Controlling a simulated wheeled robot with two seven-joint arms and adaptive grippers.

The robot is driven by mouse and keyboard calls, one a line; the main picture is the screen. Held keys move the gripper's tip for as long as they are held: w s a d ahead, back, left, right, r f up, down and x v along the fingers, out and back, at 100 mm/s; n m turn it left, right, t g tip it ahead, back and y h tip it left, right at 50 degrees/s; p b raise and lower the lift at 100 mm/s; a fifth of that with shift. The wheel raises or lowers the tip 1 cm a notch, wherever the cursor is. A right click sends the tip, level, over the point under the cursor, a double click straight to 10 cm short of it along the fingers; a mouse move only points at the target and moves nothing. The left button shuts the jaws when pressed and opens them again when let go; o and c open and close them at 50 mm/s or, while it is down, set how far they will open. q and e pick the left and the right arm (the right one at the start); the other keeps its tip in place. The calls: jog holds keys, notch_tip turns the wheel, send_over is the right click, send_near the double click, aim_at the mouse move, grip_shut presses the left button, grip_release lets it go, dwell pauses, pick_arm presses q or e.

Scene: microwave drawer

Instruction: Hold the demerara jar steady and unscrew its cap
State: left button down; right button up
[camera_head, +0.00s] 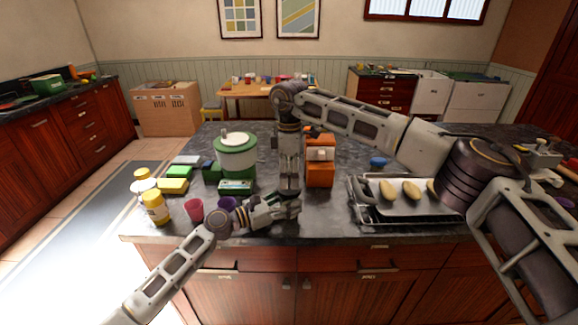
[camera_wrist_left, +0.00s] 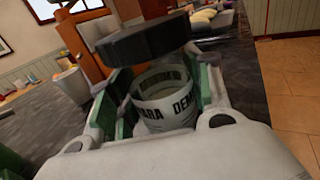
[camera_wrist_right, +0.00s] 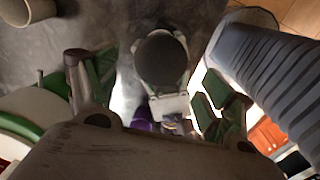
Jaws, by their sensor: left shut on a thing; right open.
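The demerara jar (camera_wrist_left: 165,108) is a clear or pale jar with a white lettered label, between the green-padded fingers of my left gripper (camera_wrist_left: 160,105). My left gripper is shut on its body. The wide black cap (camera_wrist_left: 142,40) is above the label; whether it is seated on the neck is unclear. In the right wrist view the cap (camera_wrist_right: 161,60) is a dark disc seen from above. My right gripper (camera_wrist_right: 155,85) is open, its fingers apart on both sides and not touching the cap. In the head view my left gripper (camera_head: 287,209) and right gripper (camera_head: 289,187) largely hide the jar.
An orange appliance (camera_head: 320,172) stands close behind right. A green-and-white canister (camera_head: 237,158) stands left, with a pink cup (camera_head: 194,210) and yellow bottle (camera_head: 155,208) farther left. A metal tray (camera_head: 405,213) with bread rolls lies to the right.

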aim_at(289, 187)
jog(key=shift+f, duration=2.2)
jog(key=shift+c, duration=0.3)
jog(key=c, duration=1)
